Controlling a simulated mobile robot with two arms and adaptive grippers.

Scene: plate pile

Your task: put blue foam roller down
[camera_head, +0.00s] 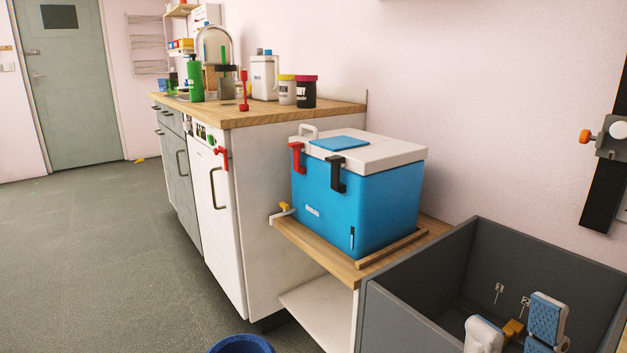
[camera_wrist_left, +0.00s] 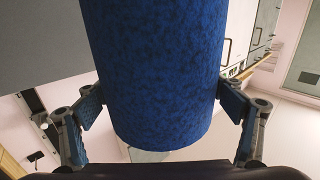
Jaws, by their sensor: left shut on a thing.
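The blue foam roller (camera_wrist_left: 155,70) is a thick, speckled dark blue cylinder that fills the middle of the left wrist view. My left gripper (camera_wrist_left: 160,105) is shut on it, with one blue-padded finger on each side. The roller's upper end runs out of that view. In the head view a dark blue round rim (camera_head: 241,344) shows at the bottom edge; I cannot tell whether it is the roller's end. My right gripper (camera_head: 517,330), with pale parts and blue pads, is at the lower right over the grey bin, its fingers apart. A small orange thing shows between them.
A blue cooler (camera_head: 345,205) with a white lid stands on a low wooden shelf (camera_head: 310,250). The grey bin (camera_head: 410,318) is right of it. A wooden counter (camera_head: 255,115) holds bottles and jars. The grey floor (camera_head: 90,270) at left is clear.

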